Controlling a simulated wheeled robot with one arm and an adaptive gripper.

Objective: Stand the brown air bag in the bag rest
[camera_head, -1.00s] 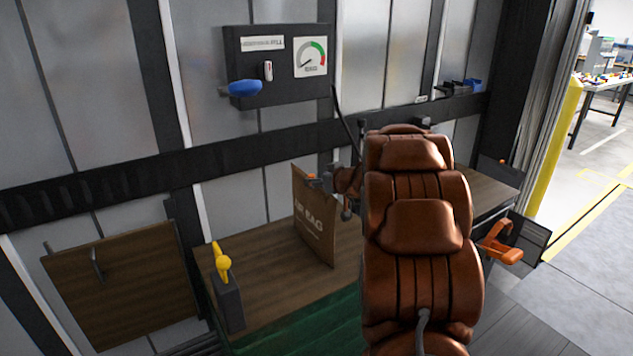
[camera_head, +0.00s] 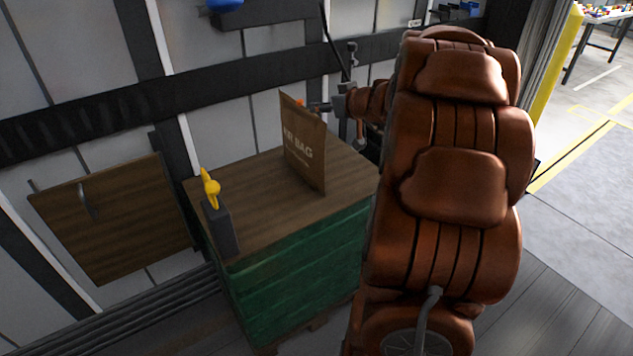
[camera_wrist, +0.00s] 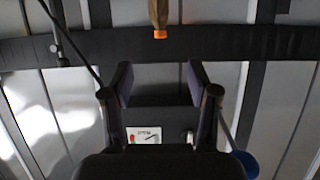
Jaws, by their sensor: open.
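The brown air bag (camera_head: 304,150) stands upright on the wooden top of a green-sided stack, its printed face toward me. Its orange valve (camera_head: 300,102) is at the top edge. In the wrist view the bag (camera_wrist: 158,12) shows edge-on at the top, with the orange valve (camera_wrist: 160,34) at its end. My gripper (camera_head: 318,106) is beside the bag's upper right edge in the head view. In the wrist view its fingers (camera_wrist: 159,78) are spread, with nothing between them and the bag beyond. I cannot make out a bag rest.
A yellow-handled tool (camera_head: 211,187) sits in a grey holder (camera_head: 222,230) at the left of the wooden top (camera_head: 258,200). A brown panel with a handle (camera_head: 110,220) is at the left. The wall is close behind; open floor (camera_head: 590,200) lies right.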

